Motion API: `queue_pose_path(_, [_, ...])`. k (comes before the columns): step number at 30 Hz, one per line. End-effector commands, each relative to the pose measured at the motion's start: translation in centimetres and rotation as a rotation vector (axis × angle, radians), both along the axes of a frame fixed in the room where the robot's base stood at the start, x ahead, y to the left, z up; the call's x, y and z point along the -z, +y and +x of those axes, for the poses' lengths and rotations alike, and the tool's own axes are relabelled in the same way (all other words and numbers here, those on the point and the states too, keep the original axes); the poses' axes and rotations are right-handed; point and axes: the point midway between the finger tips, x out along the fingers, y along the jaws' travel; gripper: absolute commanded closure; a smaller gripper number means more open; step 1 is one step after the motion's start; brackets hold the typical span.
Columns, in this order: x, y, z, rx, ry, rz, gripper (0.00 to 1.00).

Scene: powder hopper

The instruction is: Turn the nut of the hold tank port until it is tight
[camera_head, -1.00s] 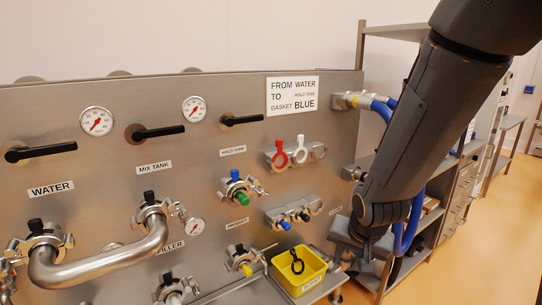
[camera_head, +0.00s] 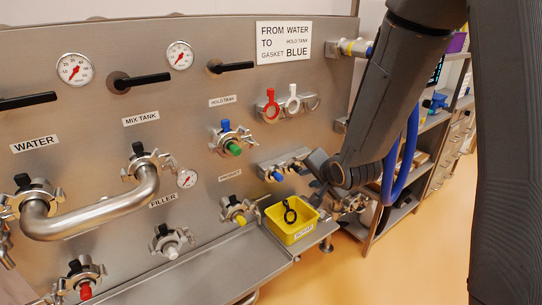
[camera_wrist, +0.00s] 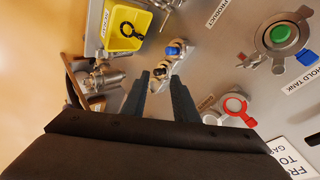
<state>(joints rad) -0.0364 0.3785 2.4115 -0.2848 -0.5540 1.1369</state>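The hold tank port (camera_head: 232,142) is on the steel panel below its HOLD TANK label. It has a green plug in its middle, a metal clamp around it and a blue nut (camera_head: 225,125) at its top. In the wrist view the port (camera_wrist: 281,37) is at the upper right, with the blue nut (camera_wrist: 307,57) beside the green plug. My gripper (camera_head: 322,172) is to the right of the port and lower, close to the small plug rack. In the wrist view its two fingers (camera_wrist: 160,84) are apart with nothing between them. How tight the nut is cannot be told.
The rack with blue and black plugs (camera_head: 284,165) is near my fingers. A yellow bin (camera_head: 290,231) holds a black gasket. Red (camera_head: 270,106) and white gaskets hang right of the port. A bent pipe (camera_head: 95,208) joins the water and mix tank ports. Blue hoses (camera_head: 390,165) hang at right.

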Motion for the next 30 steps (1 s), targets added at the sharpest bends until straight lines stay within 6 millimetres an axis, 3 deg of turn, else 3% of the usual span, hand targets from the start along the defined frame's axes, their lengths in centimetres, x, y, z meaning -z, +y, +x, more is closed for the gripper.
queue_pose_path(3, [-0.5, 3.1, 3.0, 0.051, -0.103, 0.267, 0.73])
queue_pose_path(6, [-1.5, 5.8, 4.7, 0.069, -0.162, 0.523, 0.73])
queue_pose_path(12, [-3.5, 9.7, 5.5, 0.049, -0.182, 0.957, 0.73])
queue_pose_path(15, [-4.1, 10.7, 5.4, 0.034, -0.170, 1.082, 0.73])
queue_pose_path(22, [-4.6, 11.6, 5.8, 0.022, -0.161, 1.157, 0.73])
queue_pose_path(30, [-4.6, 13.5, 8.7, 0.021, -0.163, 1.154, 0.73])
